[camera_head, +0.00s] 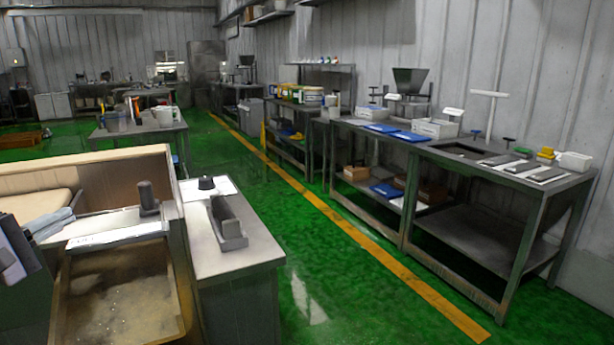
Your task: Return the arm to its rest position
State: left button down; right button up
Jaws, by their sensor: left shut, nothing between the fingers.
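My left gripper (10,260) seems to be the dark and pale part at the left edge, cut off by the frame. It is shut with nothing held, close to the tan-sided machine (178,225). Its exact outline is hard to tell against the dark panel behind it. My right gripper is not in view.
The green floor (330,270) is clear up to the right-hand workbench (540,195).

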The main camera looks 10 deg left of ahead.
pick_arm(q)
jog(key=s+d+f+m+g+y, duration=0.25)
jog(key=s+d+f+m, duration=0.2)
jog(key=f+m, duration=0.4)
jog(key=s+d+f+m+g+y, duration=0.2)
jog(key=s+d+f+m+g, duration=0.15)
jog(key=d+f+m, duration=0.4)
jog(key=s+d+f+m+g+y, duration=0.35)
jog(key=f+m, duration=0.45)
jog(key=f, duration=0.4)
jog(key=s+d+f+n+g+h, duration=0.4)
jog(key=s+d+g+h, duration=0.15)
jog(key=s+d, duration=0.5)
jog(key=w+d+f+t+h+p, duration=0.2)
jog(key=w+d+t+p, duration=0.2)
jog(key=w+t+p, duration=0.2)
jog(key=shift+w+d+f+m+t+p, duration=0.3)
jog(key=shift+w+d+f+t+p, duration=0.15)
jog(key=shift+w, duration=0.55)
